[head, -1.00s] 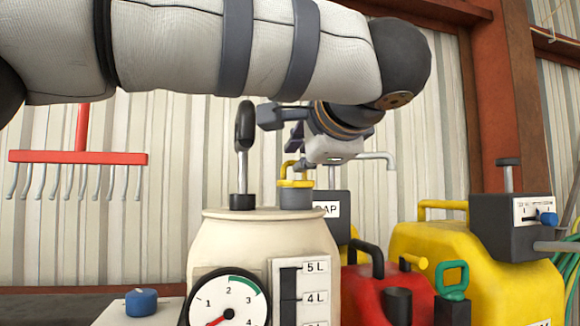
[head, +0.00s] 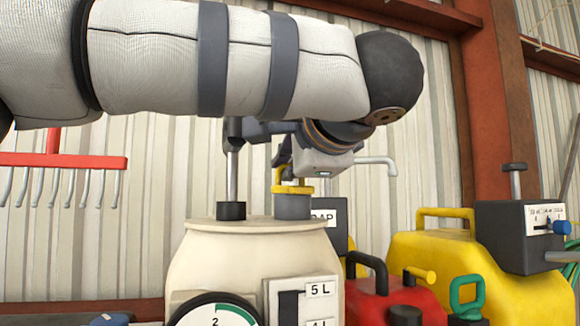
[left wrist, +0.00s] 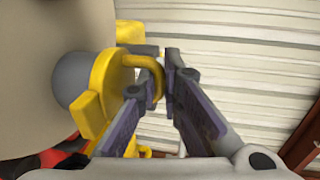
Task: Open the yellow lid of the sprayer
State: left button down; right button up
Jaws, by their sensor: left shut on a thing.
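The cream sprayer tank (head: 256,262) stands in the middle of the head view. Its yellow lid (head: 293,189), with an upright loop handle, sits on the grey neck (head: 292,206) on top. My left gripper (head: 282,166) reaches down beside the lid under my arm. In the left wrist view the lid (left wrist: 104,88) is seen from the side, and my left gripper (left wrist: 166,62) is shut on its loop handle (left wrist: 146,64). The fingers partly hide the loop. My right gripper is not in view.
A pump rod (head: 232,177) rises just left of the lid, its top hidden by my arm. A red can (head: 385,298) and a yellow can (head: 436,262) stand to the right. A red rack (head: 62,161) hangs on the wall at left.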

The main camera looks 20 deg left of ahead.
pick_arm(q)
jog(key=shift+r, duration=0.1)
jog(key=shift+s+d+r+t+y, duration=0.15)
jog(key=shift+s+r+t+y, duration=0.1)
jog(key=shift+t+y, duration=0.25)
jog(key=shift+s+d+r+t+y, duration=0.2)
jog(key=shift+r+t+y, duration=0.1)
jog(key=shift+t, duration=0.3)
jog(key=shift+s+d+r+t+y, duration=0.3)
jog(key=shift+s+t+y, duration=0.1)
jog(key=shift+t+y, duration=0.35)
jog(key=shift+s+d+r+t+y, duration=0.3)
jog(key=shift+t+y, duration=0.25)
jog(key=shift+t, duration=0.4)
jog(key=shift+s, duration=0.1)
